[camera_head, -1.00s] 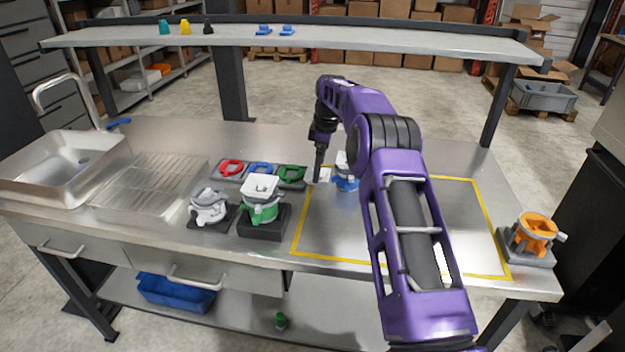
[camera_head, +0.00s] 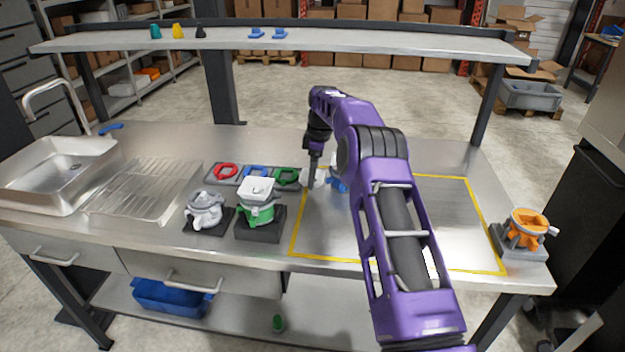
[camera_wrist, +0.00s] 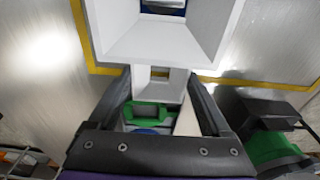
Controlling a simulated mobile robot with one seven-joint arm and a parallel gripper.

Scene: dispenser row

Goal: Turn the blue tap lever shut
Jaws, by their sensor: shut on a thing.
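A blue lever (camera_head: 110,129) lies behind the sink, beside the tap spout. A blue and white dispenser (camera_head: 338,181) stands within the yellow outline, mostly hidden behind my arm. My gripper (camera_head: 312,183) points down just left of it. In the wrist view my gripper (camera_wrist: 160,96) is shut on a small white hollow piece (camera_wrist: 160,86). A large white square funnel (camera_wrist: 165,35) stands just beyond it; whether the two are joined is unclear. In the head view a bit of white (camera_head: 318,176) shows at my fingertips. No lever on the blue dispenser is clearly visible.
A green dispenser (camera_head: 258,210) and a grey one (camera_head: 205,210) stand to the left on dark bases. A tray (camera_head: 228,183) holds red, blue and green rings behind them. An orange dispenser (camera_head: 528,231) stands at the right end. The yellow outline's right part looks clear.

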